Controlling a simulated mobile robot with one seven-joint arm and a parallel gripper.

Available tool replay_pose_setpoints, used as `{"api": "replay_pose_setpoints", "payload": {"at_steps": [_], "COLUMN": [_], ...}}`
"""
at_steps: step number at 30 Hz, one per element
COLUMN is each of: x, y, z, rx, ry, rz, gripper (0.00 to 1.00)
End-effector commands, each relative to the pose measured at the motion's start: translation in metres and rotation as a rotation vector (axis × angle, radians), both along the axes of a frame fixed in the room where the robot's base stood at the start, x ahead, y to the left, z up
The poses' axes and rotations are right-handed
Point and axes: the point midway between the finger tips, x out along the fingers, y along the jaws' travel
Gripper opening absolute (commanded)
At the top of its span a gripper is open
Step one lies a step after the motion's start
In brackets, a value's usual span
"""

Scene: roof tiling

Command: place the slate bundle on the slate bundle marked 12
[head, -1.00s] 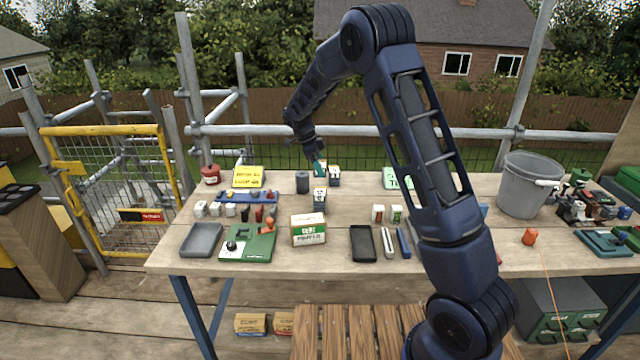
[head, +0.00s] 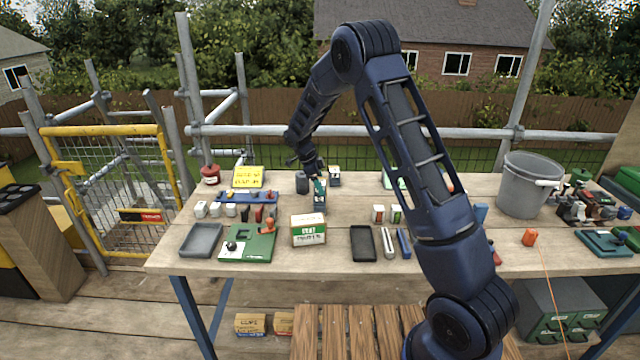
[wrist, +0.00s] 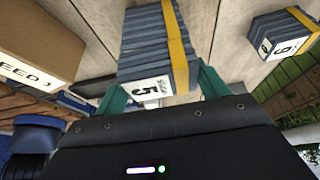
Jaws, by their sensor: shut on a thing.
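My gripper (head: 319,186) has teal fingers and is shut on a slate bundle (wrist: 156,45) with a yellow band and a white label reading 5. In the wrist view the fingers lie on both sides of its label end. In the head view my gripper points down over a dark bundle (head: 319,202) at the middle of the table. I cannot tell there where the held bundle ends and one beneath it begins. Another slate bundle (wrist: 283,36), also seen behind in the head view (head: 334,176), has a label reading 6 or 9. No 12 is readable.
A cardboard box (head: 308,230) stands just in front of my gripper. A black tray (head: 363,243) lies front right and a grey bucket (head: 526,185) stands far right. Some bare wood shows right of the bundles.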

Motion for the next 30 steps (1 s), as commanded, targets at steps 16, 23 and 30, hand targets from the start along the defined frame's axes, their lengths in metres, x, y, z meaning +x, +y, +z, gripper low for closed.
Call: {"api": "replay_pose_setpoints", "payload": {"at_steps": [16,23,30], "x": [0.000,0.000,0.000], "y": [0.000,0.009,0.028], "z": [0.000,0.024,0.068], "rx": [0.000,0.001,0.002], "ry": [0.000,-0.002,-0.003], "rz": [0.000,0.000,0.000], "gripper": [0.94,0.94,0.94]}}
